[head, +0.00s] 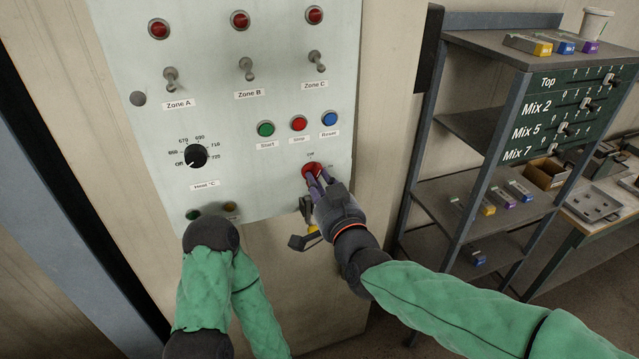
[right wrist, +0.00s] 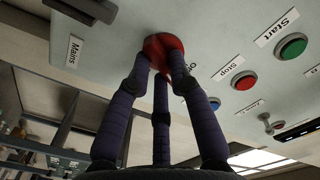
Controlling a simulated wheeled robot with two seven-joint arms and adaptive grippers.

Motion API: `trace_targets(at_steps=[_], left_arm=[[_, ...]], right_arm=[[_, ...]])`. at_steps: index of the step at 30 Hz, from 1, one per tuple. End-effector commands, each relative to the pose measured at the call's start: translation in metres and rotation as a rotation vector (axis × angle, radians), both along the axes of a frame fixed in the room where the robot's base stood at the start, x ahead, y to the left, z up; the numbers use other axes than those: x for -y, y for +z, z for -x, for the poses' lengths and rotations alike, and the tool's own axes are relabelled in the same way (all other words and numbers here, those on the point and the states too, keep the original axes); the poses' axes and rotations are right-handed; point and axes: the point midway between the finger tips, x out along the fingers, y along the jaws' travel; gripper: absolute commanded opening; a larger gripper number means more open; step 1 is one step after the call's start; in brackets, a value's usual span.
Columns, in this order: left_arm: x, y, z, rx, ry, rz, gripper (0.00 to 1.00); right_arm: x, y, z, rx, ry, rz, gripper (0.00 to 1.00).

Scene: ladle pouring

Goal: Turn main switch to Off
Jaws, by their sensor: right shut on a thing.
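The main switch is a red rotary knob (head: 311,169) at the lower right of the pale control panel (head: 240,125). A small label sits just above it, too small to read surely. My right gripper (head: 318,184) is shut on this knob from the front. In the right wrist view its purple fingers close around the red knob (right wrist: 163,48), hiding part of it. A "Mains" label (right wrist: 75,51) is on the panel to the left there. The knob's exact turn angle cannot be told. My left arm shows at the lower left in the head view, but its gripper is not visible.
Start (head: 265,128), Stop (head: 299,123) and Reset (head: 330,118) buttons sit above the switch. The heat dial (head: 196,156) and zone toggles (head: 246,68) are farther left and up. A dark shelf rack (head: 478,130) stands to the right.

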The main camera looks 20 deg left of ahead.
Motion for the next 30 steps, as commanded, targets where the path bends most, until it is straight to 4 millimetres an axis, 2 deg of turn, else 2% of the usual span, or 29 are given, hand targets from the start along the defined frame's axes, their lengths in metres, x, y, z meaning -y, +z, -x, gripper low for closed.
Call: trace_targets(at_steps=[15, 30], left_arm=[[0.0000, 0.0069, 0.0000, 0.000, 0.000, 0.000, 0.40], [0.0000, 0.0083, 0.0000, 0.000, 0.000, 0.000, 0.40]], right_arm=[[0.0005, 0.0014, -0.0004, 0.205, 0.000, 0.308, 0.00], [0.0004, 0.0014, -0.0004, 0.257, 0.000, 0.382, 0.00]])
